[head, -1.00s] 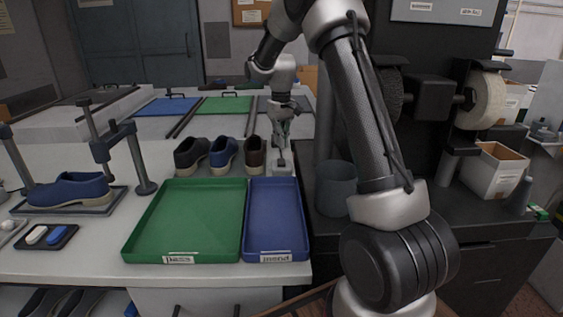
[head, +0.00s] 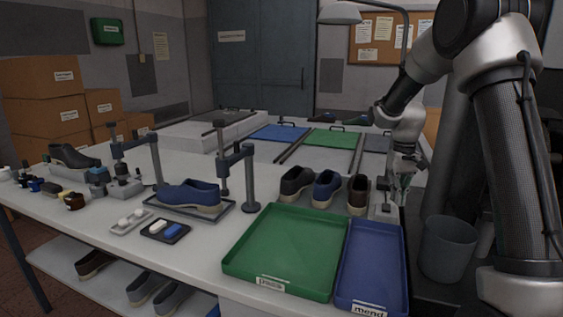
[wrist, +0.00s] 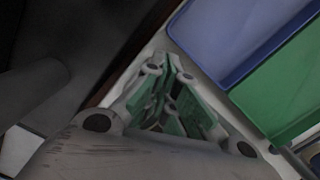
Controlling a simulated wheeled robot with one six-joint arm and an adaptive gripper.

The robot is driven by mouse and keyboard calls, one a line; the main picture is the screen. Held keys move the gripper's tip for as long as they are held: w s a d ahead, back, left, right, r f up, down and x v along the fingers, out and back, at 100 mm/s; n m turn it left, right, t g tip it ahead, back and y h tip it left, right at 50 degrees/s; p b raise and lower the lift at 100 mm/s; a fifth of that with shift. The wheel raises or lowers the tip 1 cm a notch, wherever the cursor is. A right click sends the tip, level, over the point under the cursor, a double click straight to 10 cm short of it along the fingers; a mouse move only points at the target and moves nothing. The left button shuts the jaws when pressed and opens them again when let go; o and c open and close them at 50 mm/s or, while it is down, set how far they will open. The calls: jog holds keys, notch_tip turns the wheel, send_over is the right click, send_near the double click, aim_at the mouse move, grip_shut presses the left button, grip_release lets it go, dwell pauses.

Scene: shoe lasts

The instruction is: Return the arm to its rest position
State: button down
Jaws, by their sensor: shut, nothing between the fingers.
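My gripper (head: 402,178) hangs at the right of the bench, beyond the blue tray. In the wrist view my gripper (wrist: 172,85) shows its green-padded fingers drawn together, with nothing between them. My arm rises at the right edge of the head view. The blue tray (head: 372,262) marked "mend" and the green tray (head: 285,250) lie empty side by side at the bench's front. The blue tray also shows in the wrist view (wrist: 225,35), as does the green tray (wrist: 285,90).
Three shoes, black (head: 297,183), blue (head: 327,188) and brown (head: 357,194), stand behind the trays near my gripper. A blue shoe (head: 188,197) sits on a stand with clamp posts (head: 250,180). A grey bin (head: 447,250) is right of the bench.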

jog(key=s+r+t, duration=0.2)
jog(key=s+r, duration=0.3)
jog(key=s, duration=0.5)
jog(key=s+a+r+t, duration=0.1)
jog(key=s+r, duration=0.3)
jog(key=s, duration=0.7)
jog(key=s+a+r+t, duration=0.1)
jog(key=s+r, duration=0.4)
jog(key=s, duration=0.5)
jog(key=shift+s+r+m+t, duration=0.3)
jog(key=shift+t, duration=0.5)
